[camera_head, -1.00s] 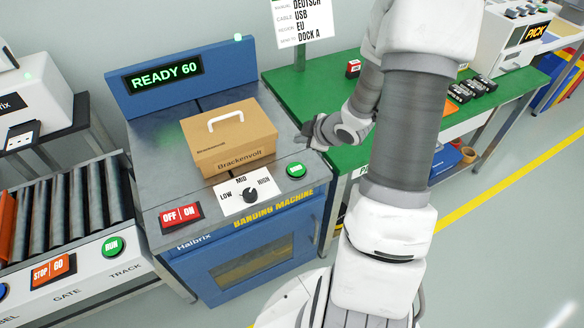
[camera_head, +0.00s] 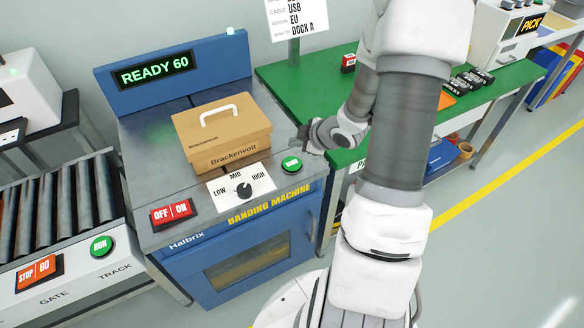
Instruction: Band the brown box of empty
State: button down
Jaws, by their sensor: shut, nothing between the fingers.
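The brown box (camera_head: 228,154), marked Brackenvolt and with a white handle on top, sits on the steel top of the blue banding machine (camera_head: 262,237). The machine's display (camera_head: 153,71) reads READY 60. Its front panel has a red OFF/ON switch (camera_head: 171,213), a LOW/MID/HIGH dial (camera_head: 243,190) whose knob appears near MID, and a green round button (camera_head: 291,164). No band can be made out on the box. My gripper (camera_head: 304,140) is shut and empty. It is to the right of the box, just above and beyond the green button, apart from the box.
A roller track (camera_head: 60,212) with RUN (camera_head: 101,246) and STOP/GO (camera_head: 38,272) controls stands at the left. A green table (camera_head: 305,92) with a sign (camera_head: 298,18) stands behind and right. My arm blocks part of the table. Floor at the right is clear.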

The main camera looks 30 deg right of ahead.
aim_at(296, 165)
jog(key=shift+f+b, duration=1.95)
jog(key=shift+f, duration=0.7)
jog(key=shift+f+b, duration=0.3)
jog(key=shift+f, duration=0.1)
jog(key=shift+f+b, duration=0.45)
jog(key=shift+f, duration=0.05)
dwell(0.4)
jog(key=shift+r, duration=0.15)
jog(key=shift+r+p, duration=0.8)
jog(key=shift+p, duration=0.1)
notch_tip(296, 165, up, 5)
jog(key=p, duration=0.4)
jog(key=shift+p, duration=0.35)
dwell(1.1)
